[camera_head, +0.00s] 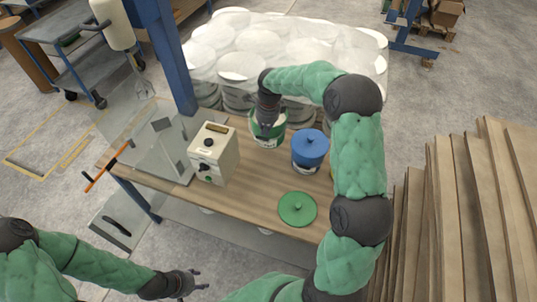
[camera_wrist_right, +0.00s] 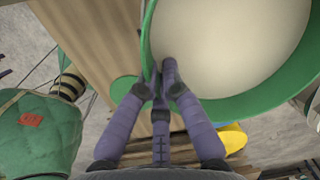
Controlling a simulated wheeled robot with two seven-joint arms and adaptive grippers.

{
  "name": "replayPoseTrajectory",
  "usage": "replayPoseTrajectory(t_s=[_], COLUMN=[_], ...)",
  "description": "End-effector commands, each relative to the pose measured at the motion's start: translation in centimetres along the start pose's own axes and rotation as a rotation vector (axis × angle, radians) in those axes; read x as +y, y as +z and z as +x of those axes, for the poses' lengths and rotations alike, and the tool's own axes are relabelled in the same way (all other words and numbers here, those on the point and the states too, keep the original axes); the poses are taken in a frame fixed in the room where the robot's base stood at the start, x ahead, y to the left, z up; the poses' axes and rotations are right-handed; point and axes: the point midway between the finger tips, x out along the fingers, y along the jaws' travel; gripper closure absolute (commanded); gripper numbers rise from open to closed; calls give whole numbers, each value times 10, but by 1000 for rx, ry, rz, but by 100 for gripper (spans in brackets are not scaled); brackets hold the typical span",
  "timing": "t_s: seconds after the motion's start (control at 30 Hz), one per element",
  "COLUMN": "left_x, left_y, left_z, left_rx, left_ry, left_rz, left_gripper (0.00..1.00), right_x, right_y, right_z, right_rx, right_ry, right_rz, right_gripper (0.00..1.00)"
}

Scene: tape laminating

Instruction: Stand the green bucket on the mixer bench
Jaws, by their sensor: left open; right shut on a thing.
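The green bucket (camera_head: 272,141) is at the back of the wooden bench (camera_head: 250,187), left of a blue-lidded bucket. My right gripper (camera_head: 266,122) reaches down to it from above. In the right wrist view, the fingers (camera_wrist_right: 164,70) are shut on the rim of the green bucket (camera_wrist_right: 230,45), whose cream inside shows. The gripper partly covers the bucket in the head view. I cannot tell whether its base touches the bench. My left gripper (camera_head: 194,284) is open and empty, low at the front, off the bench.
The blue-lidded bucket (camera_head: 310,150) stands close on the right. A green lid (camera_head: 297,209) lies on the bench's front right. A cream control box (camera_head: 213,153) stands left of the bucket. A wrapped pallet (camera_head: 280,45) is behind the bench; planks (camera_head: 480,200) stand at right.

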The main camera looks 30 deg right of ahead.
Motion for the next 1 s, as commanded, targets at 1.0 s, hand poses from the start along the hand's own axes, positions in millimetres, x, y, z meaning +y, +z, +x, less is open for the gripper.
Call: replayPoseTrajectory(t_s=[1.0], left_x=[-12], left_y=[-1], left_z=[32], left_rx=[0], left_ry=[0], left_rz=[0], left_gripper=[52], right_x=[5], right_y=[-10], right_z=[99], right_rx=[-1], right_ry=[-5], right_rz=[-1], right_gripper=[100])
